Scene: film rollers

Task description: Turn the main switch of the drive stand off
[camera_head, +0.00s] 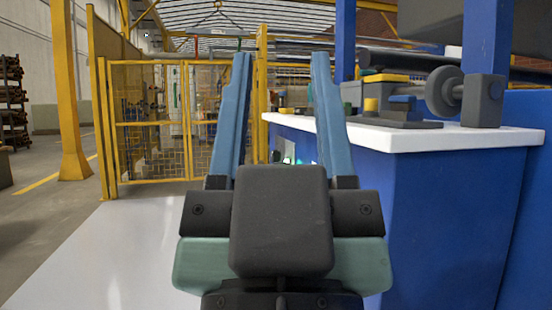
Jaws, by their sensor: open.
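My gripper (281,57) is in the middle foreground, with two long blue fingers apart and pointing away. It looks empty. A blue stand with a white top (455,137) fills the right side. I cannot tell for sure that it is the drive stand. Between the fingers, just above the dark gripper body, a small lit green spot (288,158) and some pale shapes show on the stand's far left side. I cannot make out a main switch there. The gripper body and right finger hide much of that side.
On the white top stand a grey wheel (444,91) on a block and small yellow, blue and dark parts. A yellow mesh fence (152,120) stands behind at left. A yellow post (68,90) is farther left. The pale floor (120,245) at front left is clear.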

